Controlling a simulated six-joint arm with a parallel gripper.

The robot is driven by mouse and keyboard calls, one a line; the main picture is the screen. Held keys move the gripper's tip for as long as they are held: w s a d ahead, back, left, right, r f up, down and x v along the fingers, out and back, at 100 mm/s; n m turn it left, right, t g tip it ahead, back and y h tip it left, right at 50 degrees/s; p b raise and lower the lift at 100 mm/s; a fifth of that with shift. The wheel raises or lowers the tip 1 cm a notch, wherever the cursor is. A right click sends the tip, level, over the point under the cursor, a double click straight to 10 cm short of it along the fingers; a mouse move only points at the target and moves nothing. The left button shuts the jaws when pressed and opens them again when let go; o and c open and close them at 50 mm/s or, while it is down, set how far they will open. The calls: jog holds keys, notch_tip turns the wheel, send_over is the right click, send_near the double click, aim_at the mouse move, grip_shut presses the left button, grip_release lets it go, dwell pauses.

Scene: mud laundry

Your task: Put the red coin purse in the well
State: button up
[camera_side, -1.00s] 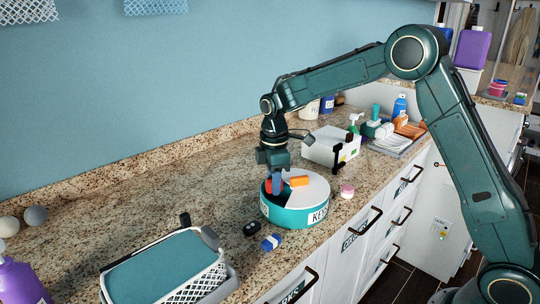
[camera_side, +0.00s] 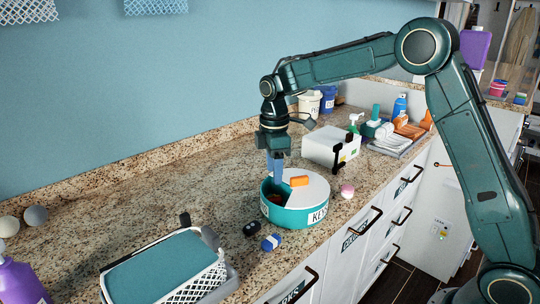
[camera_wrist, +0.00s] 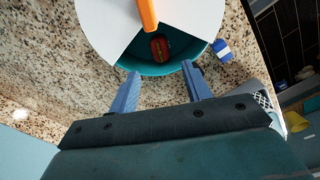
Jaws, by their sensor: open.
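The red coin purse (camera_wrist: 160,47) lies down inside the open, dark well of a round teal container (camera_side: 294,218) with a white top. In the side view only a bit of its red (camera_side: 276,198) shows past the rim. My gripper (camera_side: 276,172) is above the well, pointing down, with its blue fingers apart and empty. In the wrist view the open fingers (camera_wrist: 160,90) stand on either side of the well's outer rim, with the purse beyond the tips.
An orange block (camera_side: 299,181) lies on the container's white top. A blue and white item (camera_side: 271,242), a black fob (camera_side: 251,229) and a pink item (camera_side: 347,191) lie on the counter nearby. A teal-topped basket (camera_side: 165,270) stands at front left.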

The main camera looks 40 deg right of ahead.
notch_tip(320, 180, up, 9)
dwell(0.4)
jog(key=shift+r, duration=0.1)
dwell(0.4)
jog(key=s+r+m+t, duration=0.1)
jog(key=s+r+m, duration=0.2)
jog(key=s, duration=0.5)
jog(key=s+r+m+t, duration=0.2)
jog(key=s+r+m, duration=0.1)
jog(key=s, duration=0.5)
jog(key=s+f+m+t, duration=0.1)
jog(key=s+f+m, duration=0.2)
jog(key=s, duration=0.5)
jog(key=s+f+m+t, duration=0.1)
jog(key=s+f+m, duration=0.1)
jog(key=s, duration=0.6)
jog(key=shift+s+d+f+m+t, duration=0.3)
jog(key=shift+d+f+m, duration=0.1)
jog(key=shift+d+m, duration=0.1)
